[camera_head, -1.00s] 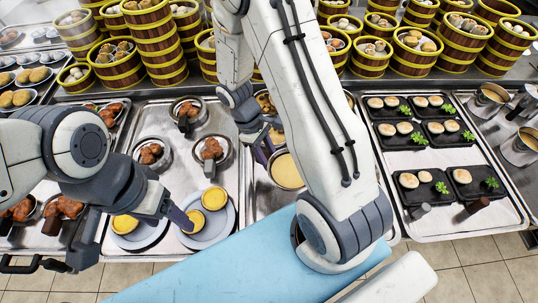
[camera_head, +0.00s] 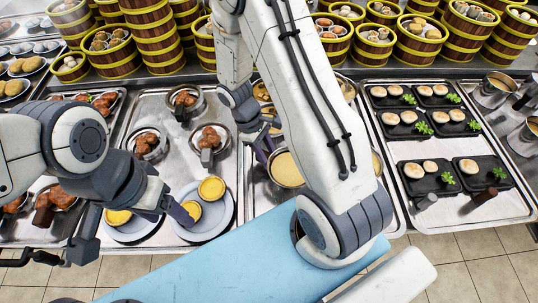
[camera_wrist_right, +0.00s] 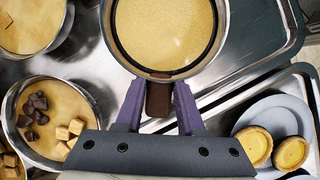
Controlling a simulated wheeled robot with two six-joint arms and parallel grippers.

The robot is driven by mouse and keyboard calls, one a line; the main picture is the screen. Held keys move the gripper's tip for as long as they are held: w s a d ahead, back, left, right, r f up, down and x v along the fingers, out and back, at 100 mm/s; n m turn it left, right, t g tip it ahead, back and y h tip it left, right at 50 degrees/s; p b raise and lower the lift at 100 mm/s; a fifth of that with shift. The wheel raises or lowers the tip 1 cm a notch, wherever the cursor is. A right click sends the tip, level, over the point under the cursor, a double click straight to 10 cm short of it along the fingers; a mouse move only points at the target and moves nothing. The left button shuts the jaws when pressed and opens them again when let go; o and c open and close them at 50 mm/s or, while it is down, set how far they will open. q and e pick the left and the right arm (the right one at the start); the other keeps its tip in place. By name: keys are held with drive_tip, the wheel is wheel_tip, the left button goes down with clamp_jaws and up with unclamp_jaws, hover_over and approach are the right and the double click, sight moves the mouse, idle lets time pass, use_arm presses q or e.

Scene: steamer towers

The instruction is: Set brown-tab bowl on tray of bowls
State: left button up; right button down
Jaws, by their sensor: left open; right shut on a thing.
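The brown-tab bowl (camera_wrist_right: 165,38) is a round metal bowl of smooth yellow food. In the right wrist view my right gripper (camera_wrist_right: 158,100) is shut on its brown tab (camera_wrist_right: 158,96). In the head view the bowl (camera_head: 287,170) is partly behind my right arm, at my right gripper (camera_head: 266,146). The tray of bowls (camera_head: 262,204) lies below it; I cannot tell whether the bowl touches it. Other bowls (camera_wrist_right: 45,112) stand left in the wrist view, one with brown and tan cubes. My left gripper (camera_head: 178,212) is open over the plates of tarts.
Left of the middle tray is a tray (camera_head: 165,112) with meat bowls and plates of yellow tarts (camera_head: 211,188). A tray of black dishes (camera_head: 427,176) lies right. Stacked steamers (camera_head: 152,40) line the back. My right arm hides much of the middle tray.

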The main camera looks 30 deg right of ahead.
drive_tip(key=shift+f+b, duration=0.35)
drive_tip(key=shift+f, duration=0.15)
drive_tip(key=shift+c, duration=2.2)
unclamp_jaws()
drive_tip(key=v, duration=1)
drive_tip(key=shift+r, duration=0.25)
drive_tip(key=shift+a, duration=0.1)
